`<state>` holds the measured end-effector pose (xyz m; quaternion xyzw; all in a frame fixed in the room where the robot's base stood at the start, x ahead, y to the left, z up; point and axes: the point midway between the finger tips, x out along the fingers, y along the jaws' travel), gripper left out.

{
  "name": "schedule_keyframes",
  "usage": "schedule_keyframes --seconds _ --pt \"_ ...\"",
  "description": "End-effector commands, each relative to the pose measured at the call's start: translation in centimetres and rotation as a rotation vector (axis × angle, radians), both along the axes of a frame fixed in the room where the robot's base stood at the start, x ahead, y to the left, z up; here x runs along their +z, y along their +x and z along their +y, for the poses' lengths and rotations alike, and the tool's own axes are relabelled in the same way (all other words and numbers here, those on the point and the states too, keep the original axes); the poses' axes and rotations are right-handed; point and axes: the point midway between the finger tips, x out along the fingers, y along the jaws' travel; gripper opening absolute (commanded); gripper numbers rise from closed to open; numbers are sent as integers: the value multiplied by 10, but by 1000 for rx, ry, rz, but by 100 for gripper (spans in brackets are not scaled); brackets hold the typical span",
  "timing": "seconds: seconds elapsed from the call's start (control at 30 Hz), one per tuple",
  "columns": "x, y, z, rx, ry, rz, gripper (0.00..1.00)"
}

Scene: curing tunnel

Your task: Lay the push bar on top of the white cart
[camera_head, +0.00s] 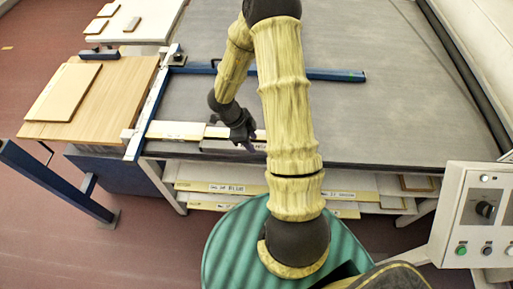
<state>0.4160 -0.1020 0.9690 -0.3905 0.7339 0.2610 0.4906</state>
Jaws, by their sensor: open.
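A long blue bar (300,73) with a dark tip at its right end lies across the grey tunnel bed; it looks like the push bar. The white cart (152,28) is at the top left, with several small boards on its white top. My gripper (249,146) is open, pointing down near the front edge of the grey bed, in front of the blue bar and apart from it. It is beside a pale strip (178,130) along that edge. My arm covers part of the blue bar and the strip, and I cannot tell whether my fingers touch the strip.
A wood-topped table (125,100) with a board (64,92) stands at the left. A blue rail (55,180) is in front of it. Labelled boards (240,188) lie on a shelf under the bed. A control box (478,215) is at the right.

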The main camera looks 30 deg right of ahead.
Motion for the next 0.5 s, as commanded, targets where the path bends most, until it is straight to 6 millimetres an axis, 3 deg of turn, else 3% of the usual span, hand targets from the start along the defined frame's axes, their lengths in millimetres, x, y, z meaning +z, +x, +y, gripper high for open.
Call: schedule_keyframes --seconds 0.2,0.5 --pt "-28 -5 -9 1 0 2 43" --pt "-32 -5 -11 0 -1 -1 43"
